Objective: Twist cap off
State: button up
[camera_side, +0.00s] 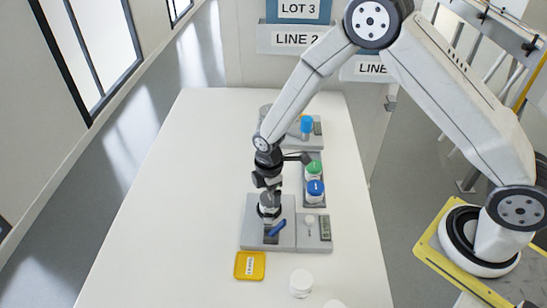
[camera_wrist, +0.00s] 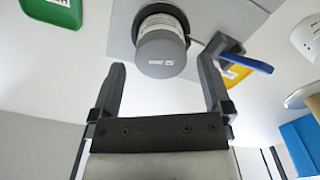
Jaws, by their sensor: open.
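A jar with a dark grey cap (camera_wrist: 162,54) stands in a fixture on a grey plate (camera_side: 253,236). Its cap faces the wrist camera, and the white label shows behind it. In the side view the jar (camera_side: 269,211) is partly covered by my gripper. The fixture has a blue lever (camera_side: 250,228), which also shows in the wrist view (camera_wrist: 249,62). My gripper (camera_side: 267,184) is open and empty above the jar. In the wrist view the two fingers (camera_wrist: 163,68) are spread wider than the cap, which appears between and beyond their tips. Contact cannot be seen.
Jars with a green cap (camera_side: 314,167) and a blue cap (camera_side: 315,186) stand in a tray behind. A small device (camera_side: 325,228) sits right of the plate. A yellow tray (camera_side: 250,265) and a white jar (camera_side: 301,283) are in front. The table's left side is clear.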

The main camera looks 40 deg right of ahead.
jog(key=shift+f, duration=0.7)
jog(key=c, duration=1.1)
jog(key=shift+n, duration=2.9)
jog(key=shift+w, duration=0.1)
jog(key=n, duration=0.2)
jog(key=shift+n, duration=1.8)
